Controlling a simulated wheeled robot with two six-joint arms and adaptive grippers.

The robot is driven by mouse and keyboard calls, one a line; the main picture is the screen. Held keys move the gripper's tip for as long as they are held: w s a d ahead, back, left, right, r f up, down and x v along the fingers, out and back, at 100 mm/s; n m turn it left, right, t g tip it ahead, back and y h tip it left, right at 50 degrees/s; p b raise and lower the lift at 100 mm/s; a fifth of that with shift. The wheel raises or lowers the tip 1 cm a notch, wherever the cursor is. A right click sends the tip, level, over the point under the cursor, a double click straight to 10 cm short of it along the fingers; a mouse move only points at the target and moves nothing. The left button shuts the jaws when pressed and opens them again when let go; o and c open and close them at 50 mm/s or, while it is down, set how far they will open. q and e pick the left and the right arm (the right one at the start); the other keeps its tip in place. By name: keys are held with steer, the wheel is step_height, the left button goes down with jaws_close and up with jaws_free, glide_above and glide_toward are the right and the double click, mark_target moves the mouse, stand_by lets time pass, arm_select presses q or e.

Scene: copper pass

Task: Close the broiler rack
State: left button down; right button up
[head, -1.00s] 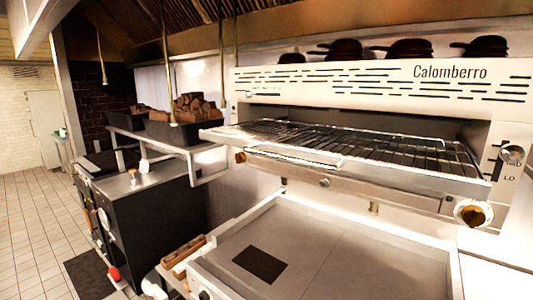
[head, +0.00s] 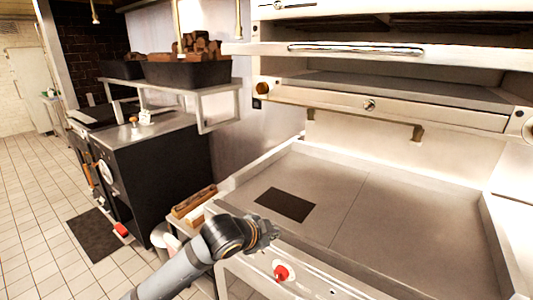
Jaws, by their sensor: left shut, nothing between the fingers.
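The broiler (head: 380,93) is a steel unit on the wall above a flat griddle. Its rack (head: 455,56) shows at the upper right as a long front bar with a bright handle (head: 355,49). The rack sticks out in front of the broiler body. I see it nearly edge-on, so its wire grid is mostly hidden. My left gripper (head: 268,236) is at the griddle's front left edge, well below and apart from the rack handle. It is shut and empty, and its fingers look small and partly hidden. My right gripper is not in view.
The griddle (head: 400,215) below the broiler is bare except for a dark square plate (head: 286,204). A red knob (head: 281,273) sits on its front. A black grill stand (head: 160,170) and a shelf with a wood-filled tray (head: 188,72) are at left.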

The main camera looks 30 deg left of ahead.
arm_select(q)
steer(key=w+a+r+m+t, duration=0.1)
steer(key=w+r+m+t, duration=0.15)
steer(key=r, duration=0.85)
steer(key=w+a+r+m+t, duration=0.1)
steer(key=r+m+t, duration=0.15)
steer(key=r, duration=0.85)
steer(key=s+a+r+m+t, duration=0.1)
steer(key=s+r+m, duration=0.25)
steer(key=r, duration=0.75)
steer(key=s+a+r+m+t, duration=0.15)
steer(key=s+r, duration=0.35)
steer(key=r, duration=0.6)
steer(key=p, duration=1.5)
glide_toward(289, 55)
steer(key=shift+h, duration=0.4)
steer(key=w, duration=0.5)
steer(key=shift+w+d+r, duration=0.1)
steer(key=shift+w, duration=0.05)
steer(key=shift+w+f+p, duration=0.25)
steer(key=shift+w+p, duration=0.4)
steer(key=shift+w, duration=0.15)
steer(key=shift+r, duration=0.1)
